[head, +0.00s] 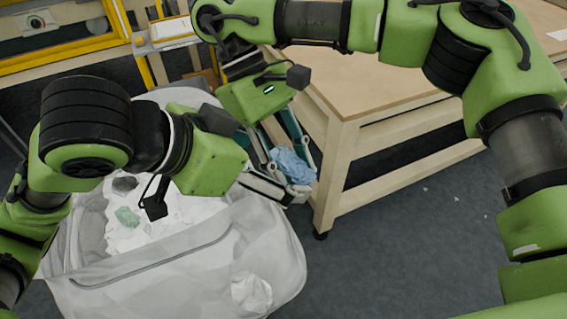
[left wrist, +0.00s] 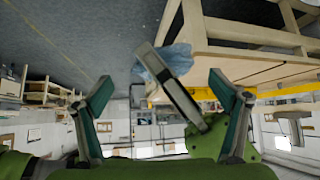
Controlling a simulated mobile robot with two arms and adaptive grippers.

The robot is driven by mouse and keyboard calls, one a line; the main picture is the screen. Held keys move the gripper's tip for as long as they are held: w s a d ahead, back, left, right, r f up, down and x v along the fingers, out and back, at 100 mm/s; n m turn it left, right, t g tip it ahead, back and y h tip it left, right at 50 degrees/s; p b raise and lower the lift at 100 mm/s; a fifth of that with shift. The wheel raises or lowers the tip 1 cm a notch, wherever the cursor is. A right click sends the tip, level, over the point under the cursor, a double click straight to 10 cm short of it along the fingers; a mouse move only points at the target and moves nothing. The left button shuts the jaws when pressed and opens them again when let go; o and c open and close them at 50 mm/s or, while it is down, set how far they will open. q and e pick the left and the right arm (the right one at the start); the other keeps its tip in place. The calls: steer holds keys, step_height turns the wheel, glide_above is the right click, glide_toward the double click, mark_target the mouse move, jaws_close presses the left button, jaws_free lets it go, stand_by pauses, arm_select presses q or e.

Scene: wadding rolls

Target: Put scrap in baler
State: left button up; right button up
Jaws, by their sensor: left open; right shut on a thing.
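A crumpled blue piece of scrap (head: 294,166) is between the fingers of my right gripper (head: 289,158), beside the table leg and above the floor. The scrap also shows in the left wrist view (left wrist: 152,66), partly behind a right gripper finger. My left gripper (head: 268,175) is close beside the right one. In the left wrist view its two teal fingers (left wrist: 163,105) are spread wide with nothing gripped. Below my left arm is a large pale bag-like bin (head: 190,275) holding white crumpled scrap (head: 190,212) and a green piece (head: 128,217). My left arm hides part of it.
A wooden table (head: 365,95) stands right of the grippers, its leg very near them. A yellow-framed unit (head: 75,42) is at the back left; I cannot tell whether it is the baler. Small white bits (head: 456,198) lie on the otherwise clear dark floor at right.

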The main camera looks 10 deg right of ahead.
arm_select(q)
steer(key=shift+x, duration=2.45)
steer(key=c, duration=1.2)
steer(key=shift+c, duration=0.4)
arm_select(e)
steer(key=o, duration=1.2)
steer(key=shift+c, duration=0.2)
steer(key=shift+r, duration=0.1)
